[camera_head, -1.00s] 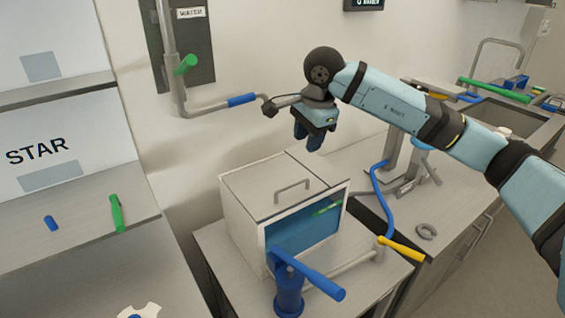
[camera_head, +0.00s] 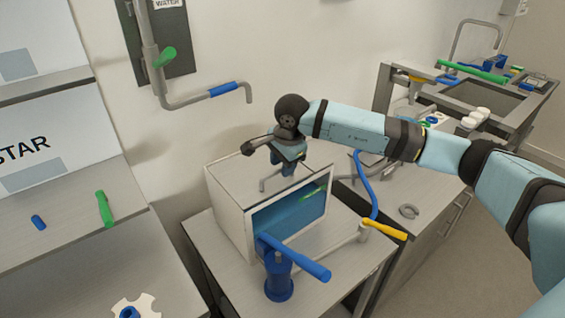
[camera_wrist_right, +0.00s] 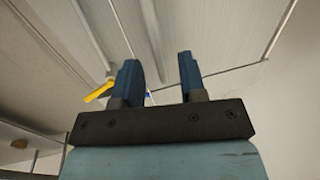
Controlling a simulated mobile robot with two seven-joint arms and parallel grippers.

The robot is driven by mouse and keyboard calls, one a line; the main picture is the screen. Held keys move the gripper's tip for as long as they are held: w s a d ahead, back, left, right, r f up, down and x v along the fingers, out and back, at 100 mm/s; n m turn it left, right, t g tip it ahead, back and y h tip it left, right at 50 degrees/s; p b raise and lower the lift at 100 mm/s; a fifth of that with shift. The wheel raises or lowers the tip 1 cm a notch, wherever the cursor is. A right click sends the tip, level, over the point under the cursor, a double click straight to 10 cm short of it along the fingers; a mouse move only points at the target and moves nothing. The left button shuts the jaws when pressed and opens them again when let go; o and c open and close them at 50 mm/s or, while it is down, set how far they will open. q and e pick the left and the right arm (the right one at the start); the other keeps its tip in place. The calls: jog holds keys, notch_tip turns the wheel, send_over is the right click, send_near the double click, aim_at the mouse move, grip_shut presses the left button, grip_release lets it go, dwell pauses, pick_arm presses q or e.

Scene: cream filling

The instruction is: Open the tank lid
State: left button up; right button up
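The tank (camera_head: 231,214) is a pale metal box with a blue window in front, standing on a metal table. Its lid (camera_head: 232,178) lies flat and closed on top. A grey bar handle (camera_head: 264,184) stands up from the lid, partly hidden behind my right gripper. My right gripper (camera_head: 285,170) points down just above the lid at the handle. In the right wrist view its two dark blue fingers (camera_wrist_right: 157,68) are apart, with the lid surface beyond them. I cannot tell whether the handle lies between the fingers. My left gripper is not in view.
A grey pipe with a blue sleeve (camera_head: 222,90) and a green valve lever (camera_head: 164,57) juts from the wall behind the tank. A blue lever valve (camera_head: 279,280) stands in front. A yellow-handled pipe (camera_head: 384,229) and a blue hose (camera_head: 369,192) are on the right.

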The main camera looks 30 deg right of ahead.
jog(key=shift+f, duration=0.25)
grip_shut()
